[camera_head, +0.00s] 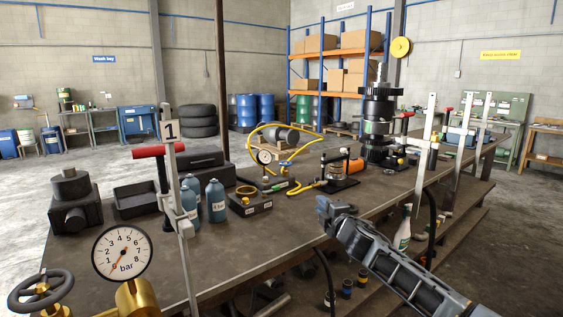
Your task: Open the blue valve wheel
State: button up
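A small blue valve wheel (286,164) shows on the bench among the yellow hose fittings, just right of a small round gauge (264,157). It is too small to tell how far it is turned. My gripper (323,207) is at the end of my arm, which reaches in from the lower right. In the picture it is below and right of the blue wheel and apart from it. Nothing shows held in it, and its fingers are too small and angled to tell open from shut.
A dark handwheel (40,290) and a large bar gauge (122,252) stand at the near left. Upright clamp bars (178,200) rise at the bench's front edge. Blue-grey bottles (215,200), a black device (342,170) and a tall gear stack (378,125) crowd the bench. Bare benchtop (255,240) lies in front.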

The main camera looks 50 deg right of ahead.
aim_at(285, 164)
jog(key=i+l, duration=0.95)
